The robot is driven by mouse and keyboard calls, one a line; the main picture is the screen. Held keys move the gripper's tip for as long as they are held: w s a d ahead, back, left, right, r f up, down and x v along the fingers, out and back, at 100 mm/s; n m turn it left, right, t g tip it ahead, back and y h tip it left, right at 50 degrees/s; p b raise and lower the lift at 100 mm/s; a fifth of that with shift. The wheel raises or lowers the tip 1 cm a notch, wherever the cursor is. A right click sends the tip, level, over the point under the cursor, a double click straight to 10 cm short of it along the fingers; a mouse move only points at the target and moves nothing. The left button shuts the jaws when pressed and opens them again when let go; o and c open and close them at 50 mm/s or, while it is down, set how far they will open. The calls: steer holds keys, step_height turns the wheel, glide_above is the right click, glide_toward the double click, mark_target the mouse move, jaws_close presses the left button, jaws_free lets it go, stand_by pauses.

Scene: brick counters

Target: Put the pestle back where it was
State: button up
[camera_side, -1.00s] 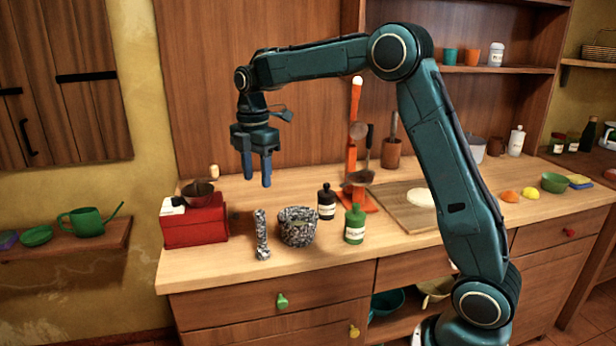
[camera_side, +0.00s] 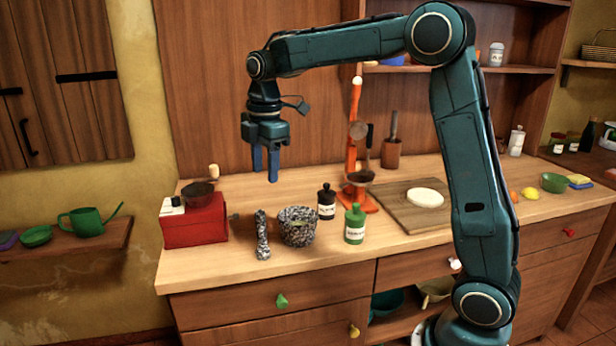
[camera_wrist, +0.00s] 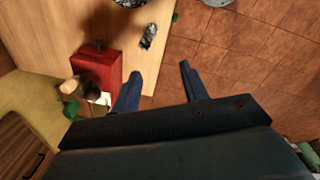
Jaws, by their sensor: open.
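The grey speckled pestle (camera_side: 262,238) is on the counter just left of the matching mortar (camera_side: 297,228), outside it. I cannot tell whether it stands or lies. The pestle (camera_wrist: 149,37) also shows near the top of the wrist view, with part of the mortar (camera_wrist: 130,3) at the top edge. My gripper (camera_side: 265,173) is open and empty, fingers pointing down, held in the air above the level of the pestle and mortar. In the wrist view, the open fingers (camera_wrist: 161,73) show apart with nothing between them.
A red box (camera_side: 195,222) with a dark pan stands left of the pestle. A black bottle (camera_side: 327,206) and a green bottle (camera_side: 355,227) stand right of the mortar. An orange stand (camera_side: 355,130) with hanging utensils rises behind them. The counter's front strip is clear.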

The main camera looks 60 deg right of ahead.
steer(key=s+a+r+m+t, duration=0.1)
steer(key=s+a+r+m, duration=0.15)
steer(key=s, duration=0.45)
steer(key=s+a+r+m+t, duration=0.1)
steer(key=s+a+r+m, duration=0.1)
steer(key=s+m, duration=0.35)
steer(key=s+a+f+m+t, duration=0.1)
steer(key=s+f+m, duration=0.1)
steer(key=s, duration=0.5)
steer(key=s+f+m+t, duration=0.1)
steer(key=s+f+m, duration=0.1)
steer(key=s+m, duration=0.2)
steer(key=shift+s+a+f+t, duration=0.4)
steer(key=shift+s, duration=1.25)
